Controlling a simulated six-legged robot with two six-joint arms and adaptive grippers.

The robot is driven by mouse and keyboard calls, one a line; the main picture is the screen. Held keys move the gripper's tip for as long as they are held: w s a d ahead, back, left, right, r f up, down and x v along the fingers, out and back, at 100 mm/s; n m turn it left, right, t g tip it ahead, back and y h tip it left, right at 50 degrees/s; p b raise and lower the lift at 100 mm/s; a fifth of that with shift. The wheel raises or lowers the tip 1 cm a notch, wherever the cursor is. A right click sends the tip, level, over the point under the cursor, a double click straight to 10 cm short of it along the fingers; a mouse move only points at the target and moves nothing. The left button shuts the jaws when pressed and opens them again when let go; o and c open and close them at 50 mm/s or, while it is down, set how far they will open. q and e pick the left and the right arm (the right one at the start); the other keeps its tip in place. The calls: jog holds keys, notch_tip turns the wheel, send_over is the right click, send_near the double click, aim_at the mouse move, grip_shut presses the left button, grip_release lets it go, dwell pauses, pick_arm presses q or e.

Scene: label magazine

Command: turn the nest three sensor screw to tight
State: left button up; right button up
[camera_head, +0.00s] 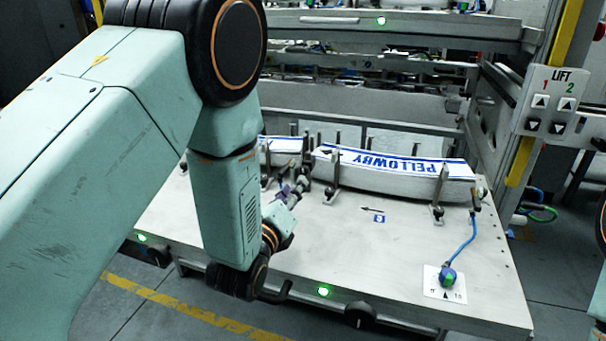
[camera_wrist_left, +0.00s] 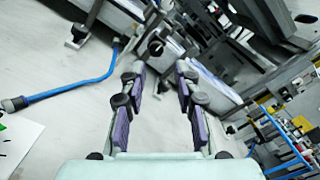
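My left gripper (camera_head: 292,190) is over the grey plate, just left of the PELLOWBY label stack. In the left wrist view its two purple-padded fingers (camera_wrist_left: 160,75) are apart with nothing between the pads. A small black knob (camera_wrist_left: 155,47) sits just beyond the fingertips, apart from them; I cannot tell which way it is turned. The nest label (camera_head: 378,219) is too small to read surely. My right gripper is not in view.
The label stack (camera_head: 395,172) stands between upright posts on the plate (camera_head: 340,245). A LIFT button panel (camera_head: 551,101) hangs at right. The plate's front middle is clear.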

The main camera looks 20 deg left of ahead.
aim_at(303, 171)
pick_arm(q)
jog(key=w+b, duration=0.1)
jog(key=w, duration=0.6)
jog(key=shift+f, duration=0.1)
jog(key=shift+w+a, duration=0.25)
jog(key=shift+w, duration=0.05)
jog(key=shift+d, duration=0.15)
jog(key=shift+c, duration=0.2)
grip_shut()
